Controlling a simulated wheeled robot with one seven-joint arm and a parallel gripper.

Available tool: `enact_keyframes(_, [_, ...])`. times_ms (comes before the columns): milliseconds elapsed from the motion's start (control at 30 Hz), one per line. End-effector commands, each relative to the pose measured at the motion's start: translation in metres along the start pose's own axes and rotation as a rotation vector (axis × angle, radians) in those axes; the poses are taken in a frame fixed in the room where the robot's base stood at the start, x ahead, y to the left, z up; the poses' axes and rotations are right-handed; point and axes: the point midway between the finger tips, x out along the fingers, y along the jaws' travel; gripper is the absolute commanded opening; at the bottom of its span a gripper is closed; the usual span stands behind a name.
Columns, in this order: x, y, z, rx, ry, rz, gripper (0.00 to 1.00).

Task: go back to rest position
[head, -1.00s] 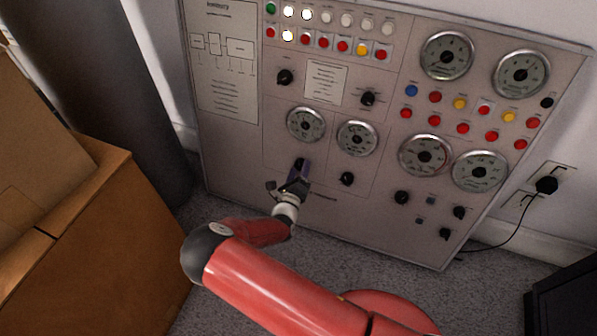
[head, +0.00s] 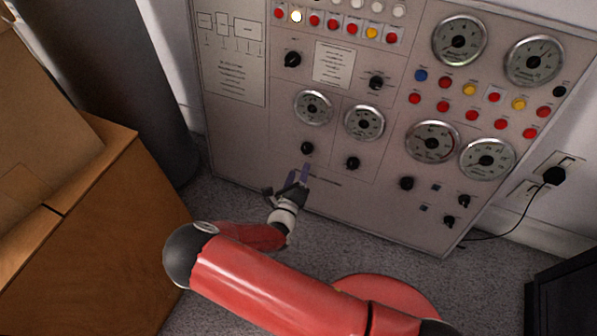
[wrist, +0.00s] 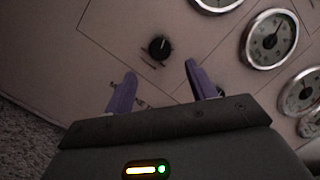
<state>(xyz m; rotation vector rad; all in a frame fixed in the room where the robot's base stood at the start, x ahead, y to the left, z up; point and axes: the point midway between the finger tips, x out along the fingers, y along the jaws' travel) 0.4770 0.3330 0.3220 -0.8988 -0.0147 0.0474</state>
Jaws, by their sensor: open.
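My gripper (head: 298,176) is open, with its purple fingers apart and nothing between them. In the head view it is in front of the lower part of the grey control panel (head: 240,160), just below a black knob (head: 307,148). In the wrist view the fingers of my gripper (wrist: 157,88) point toward the panel (wrist: 110,45). The black knob (wrist: 159,47) shows beyond the fingertips, clear of them, with its white mark near upright.
Several round gauges (head: 459,41), more knobs and coloured buttons cover the panel. Cardboard boxes (head: 90,230) stand at the left beside a dark cylinder (head: 125,80). A black plug (head: 554,175) with a cable sits in a wall socket at the right. Carpet (head: 390,250) lies below.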

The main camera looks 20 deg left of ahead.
Motion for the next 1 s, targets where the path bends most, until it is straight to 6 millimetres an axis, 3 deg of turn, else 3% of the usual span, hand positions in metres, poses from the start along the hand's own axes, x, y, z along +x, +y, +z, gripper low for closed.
enact_keyframes(333, [0.001,-0.002,0.0,0.005,0.005,-0.003,0.56])
enact_keyframes(467, [0.009,-0.025,-0.002,0.088,0.073,-0.057,0.56])
enact_keyframes(567, [0.021,-0.066,-0.008,0.241,0.194,-0.158,0.56])
enact_keyframes(733, [0.029,-0.157,-0.031,0.591,0.454,-0.405,0.56])
enact_keyframes(1000, [0.002,-0.28,-0.069,1.15,0.793,-0.826,0.56])
